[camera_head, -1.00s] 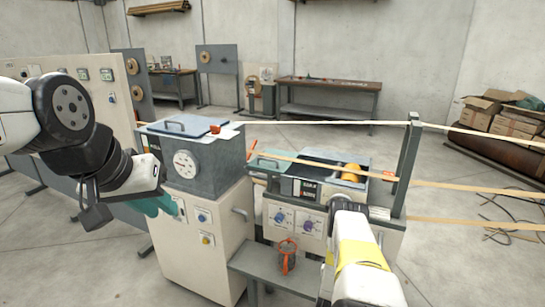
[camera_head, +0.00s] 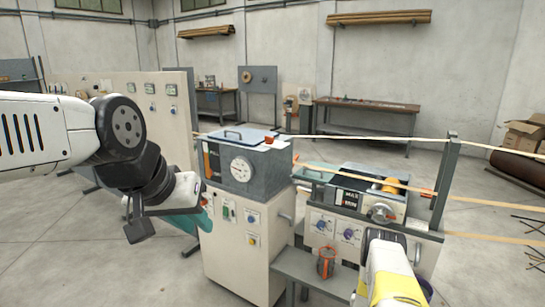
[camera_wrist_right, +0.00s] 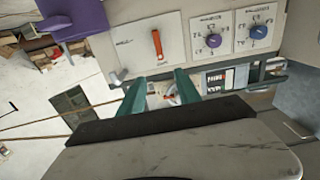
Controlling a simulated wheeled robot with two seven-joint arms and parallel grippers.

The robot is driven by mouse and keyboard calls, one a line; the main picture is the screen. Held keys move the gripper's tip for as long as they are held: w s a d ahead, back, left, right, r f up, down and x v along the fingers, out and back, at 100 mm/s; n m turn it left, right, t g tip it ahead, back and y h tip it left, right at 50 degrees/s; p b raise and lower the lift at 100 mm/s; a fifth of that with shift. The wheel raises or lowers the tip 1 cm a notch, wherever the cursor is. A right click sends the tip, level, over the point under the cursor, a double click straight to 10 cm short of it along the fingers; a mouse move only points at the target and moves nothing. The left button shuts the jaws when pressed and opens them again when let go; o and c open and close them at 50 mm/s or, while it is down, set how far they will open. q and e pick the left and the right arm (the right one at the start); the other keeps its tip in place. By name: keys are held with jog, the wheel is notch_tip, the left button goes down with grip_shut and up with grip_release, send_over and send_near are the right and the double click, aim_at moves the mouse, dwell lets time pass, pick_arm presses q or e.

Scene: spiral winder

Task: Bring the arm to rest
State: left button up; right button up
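My left arm comes in from the left in the head view. Its gripper (camera_head: 200,220) has teal fingers pointing down and right, in front of the left edge of a white machine cabinet. Whether those fingers are apart cannot be told, and I see nothing held. My right arm (camera_head: 393,275) rises from the bottom in front of the second machine; its fingers are hidden there. In the right wrist view the right gripper (camera_wrist_right: 160,92) shows two teal fingers apart, with nothing clearly held between them. The machine's panel lies beyond them.
The cabinet's grey top box (camera_head: 243,165) carries a dial. The winder panel (camera_head: 335,228) has blue and purple knobs, with a silver round part (camera_head: 381,213) above. An orange-handled can (camera_head: 326,262) stands on a grey shelf (camera_head: 300,270). Tan strips run to an upright post (camera_head: 446,180).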

jog(key=w+a+r+g+y, duration=0.1)
jog(key=w+r, duration=0.5)
jog(key=r, duration=0.2)
jog(key=w+r+y, duration=0.2)
jog(key=w+r, duration=0.4)
jog(key=r, duration=0.2)
jog(key=s+a+r+n+g+y, duration=0.15)
jog(key=a+r, duration=0.35)
jog(key=r, duration=0.5)
jog(key=a+r+g+y, duration=0.15)
jog(key=a+r, duration=0.25)
jog(key=r, duration=0.7)
jog(key=s+a+r+n+g+y, duration=0.1)
jog(key=s+a+r+y, duration=0.1)
jog(key=s+a+r, duration=0.45)
jog(key=s+a+r+n+y, duration=0.2)
jog(key=s+a+r, duration=0.1)
jog(key=s+r, duration=0.55)
jog(key=s+a+n+g, duration=0.1)
jog(key=s+a+g, duration=0.1)
jog(key=s, duration=1.1)
jog(key=s+a+n+g+y, duration=0.1)
jog(key=s+a+g, duration=0.1)
jog(key=s, duration=1.2)
jog(key=shift+s+a, duration=0.15)
jog(key=shift+a, duration=0.45)
